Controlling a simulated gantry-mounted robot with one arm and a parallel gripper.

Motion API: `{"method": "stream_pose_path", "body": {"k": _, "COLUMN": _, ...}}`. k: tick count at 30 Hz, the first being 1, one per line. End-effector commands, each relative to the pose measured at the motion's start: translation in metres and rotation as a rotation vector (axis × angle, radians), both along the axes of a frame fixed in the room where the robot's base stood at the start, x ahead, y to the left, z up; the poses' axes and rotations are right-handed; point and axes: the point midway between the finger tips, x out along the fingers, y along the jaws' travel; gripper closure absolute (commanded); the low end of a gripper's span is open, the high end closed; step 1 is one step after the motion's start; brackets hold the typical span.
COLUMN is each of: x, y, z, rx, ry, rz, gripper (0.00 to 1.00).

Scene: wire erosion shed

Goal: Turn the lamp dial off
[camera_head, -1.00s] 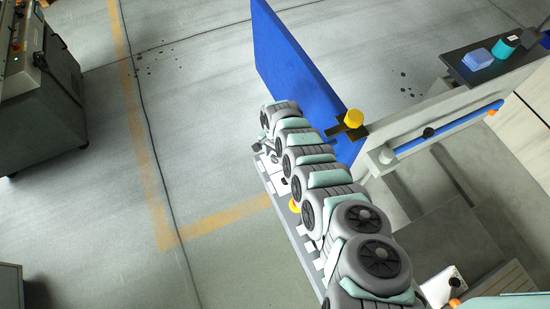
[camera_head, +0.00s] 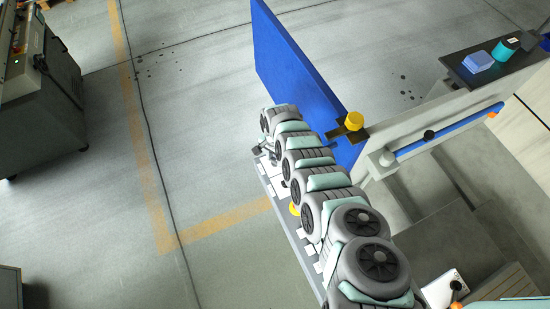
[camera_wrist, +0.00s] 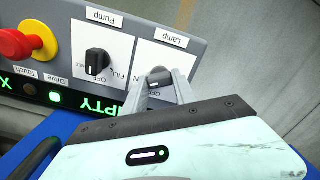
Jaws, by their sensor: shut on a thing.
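The lamp dial (camera_wrist: 159,76) is a dark round knob with a pale mark, on a white plate under an upside-down "Lamp" label in the wrist view. My gripper (camera_wrist: 164,84) has its two grey fingers on either side of the dial and is shut on it. The fingers hide parts of the dial and the lettering beside it, so I cannot tell which setting it points to. In the head view my arm runs along the panel (camera_head: 278,187), and the dial cannot be made out there.
A black pump dial (camera_wrist: 97,61) is next to the lamp dial. A red button (camera_wrist: 13,43) on a yellow base and a lit green display (camera_wrist: 80,103) are farther left. In the head view, a blue panel (camera_head: 295,75) stands beside my arm; open floor lies to the left.

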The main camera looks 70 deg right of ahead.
Motion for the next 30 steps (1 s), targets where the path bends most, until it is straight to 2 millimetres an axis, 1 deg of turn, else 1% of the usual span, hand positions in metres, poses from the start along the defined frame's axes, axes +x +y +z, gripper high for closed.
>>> {"method": "stream_pose_path", "body": {"k": 8, "x": 0.0000, "y": -0.0001, "z": 0.0002, "rx": 0.000, "ry": 0.000, "rz": 0.006, "gripper": 1.00}}
{"method": "stream_pose_path", "body": {"k": 14, "x": -0.0003, "y": 0.0003, "z": 0.0012, "rx": -0.001, "ry": 0.002, "rz": 0.060, "gripper": 1.00}}
{"method": "stream_pose_path", "body": {"k": 20, "x": 0.0003, "y": 0.0010, "z": 0.0020, "rx": 0.001, "ry": 0.003, "rz": 0.187, "gripper": 1.00}}
{"method": "stream_pose_path", "body": {"k": 30, "x": 0.0013, "y": -0.0011, "z": 0.0020, "rx": -0.004, "ry": 0.001, "rz": 0.500, "gripper": 1.00}}
